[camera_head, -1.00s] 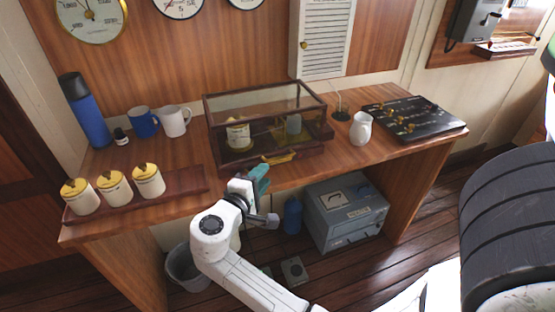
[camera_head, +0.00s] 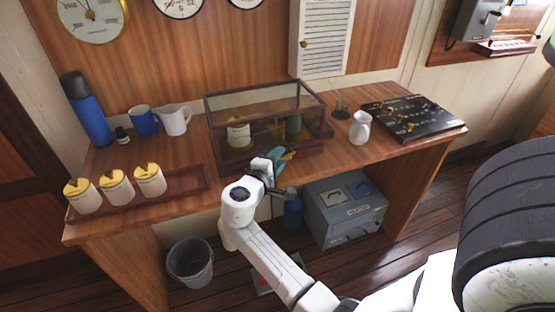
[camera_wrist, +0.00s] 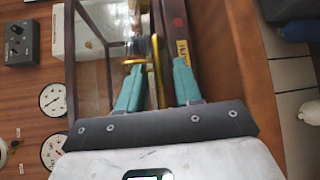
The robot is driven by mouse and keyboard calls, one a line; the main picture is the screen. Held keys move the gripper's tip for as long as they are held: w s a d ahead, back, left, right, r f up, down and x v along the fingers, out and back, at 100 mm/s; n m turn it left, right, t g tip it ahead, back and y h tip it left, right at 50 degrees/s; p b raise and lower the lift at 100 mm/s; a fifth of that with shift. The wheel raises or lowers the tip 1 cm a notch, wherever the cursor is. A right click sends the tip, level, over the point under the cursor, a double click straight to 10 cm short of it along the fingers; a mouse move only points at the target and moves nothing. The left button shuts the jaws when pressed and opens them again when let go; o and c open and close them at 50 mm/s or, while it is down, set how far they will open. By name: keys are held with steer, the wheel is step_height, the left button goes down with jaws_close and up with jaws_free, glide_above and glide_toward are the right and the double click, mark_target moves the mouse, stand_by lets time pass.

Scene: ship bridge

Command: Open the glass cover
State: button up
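The glass cover (camera_head: 265,100) is a clear box with a dark wooden frame, standing closed on the desk. My gripper (camera_head: 282,156) is at the front lower edge of the case. In the wrist view, the teal fingers of my gripper (camera_wrist: 156,75) are apart, with a yellow brass handle (camera_wrist: 157,70) between them and gaps visible beside it. In the head view the gripper hides most of the handle. The cover's frame (camera_wrist: 108,75) also shows in the wrist view.
Several yellow-topped jars (camera_head: 115,187) stand in a wooden tray at the left. A blue flask (camera_head: 88,115), blue mug (camera_head: 143,121) and white mug (camera_head: 174,121) stand behind. A blue-grey box (camera_head: 345,208) sits under the desk.

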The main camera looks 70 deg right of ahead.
jaws_close()
stand_by(0.3)
steer(key=shift+r, duration=0.1)
